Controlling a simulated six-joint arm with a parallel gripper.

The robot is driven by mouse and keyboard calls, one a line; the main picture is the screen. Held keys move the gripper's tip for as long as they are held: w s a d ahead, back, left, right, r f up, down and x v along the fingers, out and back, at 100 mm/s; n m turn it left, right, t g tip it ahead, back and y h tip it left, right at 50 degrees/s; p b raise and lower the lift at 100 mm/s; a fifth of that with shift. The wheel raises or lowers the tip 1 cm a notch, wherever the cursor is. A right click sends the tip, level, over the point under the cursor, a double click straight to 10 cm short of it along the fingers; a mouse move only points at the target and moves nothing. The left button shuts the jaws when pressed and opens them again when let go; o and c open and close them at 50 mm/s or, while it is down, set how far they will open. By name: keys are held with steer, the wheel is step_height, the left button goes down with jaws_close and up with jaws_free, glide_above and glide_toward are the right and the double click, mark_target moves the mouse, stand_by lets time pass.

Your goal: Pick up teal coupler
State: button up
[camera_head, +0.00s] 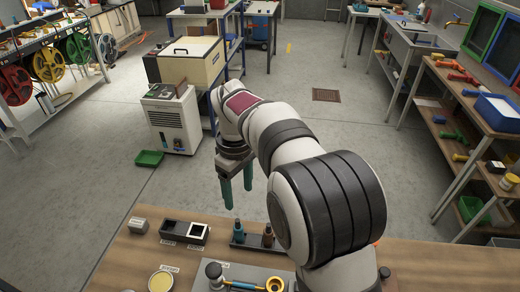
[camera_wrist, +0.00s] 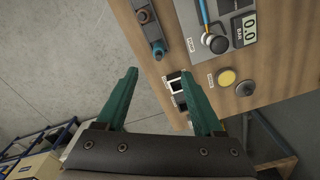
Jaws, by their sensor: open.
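The teal coupler (camera_head: 238,231) stands upright at the left end of a dark tray (camera_head: 252,244) on the wooden bench. A brown coupler (camera_head: 267,237) stands in the same tray to its right. My gripper (camera_head: 237,193), with two green fingers, is open and empty in the air above and beyond the tray. In the wrist view the open fingers (camera_wrist: 157,74) point toward the bench edge, with the teal coupler (camera_wrist: 158,48) just ahead of them, the brown one (camera_wrist: 144,16) farther off.

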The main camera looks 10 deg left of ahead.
mark_target(238, 227)
steer(key=shift+n, duration=0.5)
steer(key=f, duration=1.1)
steer(key=a+f, duration=0.1)
steer(key=f, duration=0.4)
steer(key=shift+w+a+f, duration=0.1)
steer(key=shift+w+f, duration=0.25)
steer(key=shift+f, duration=0.05)
jaws_close()
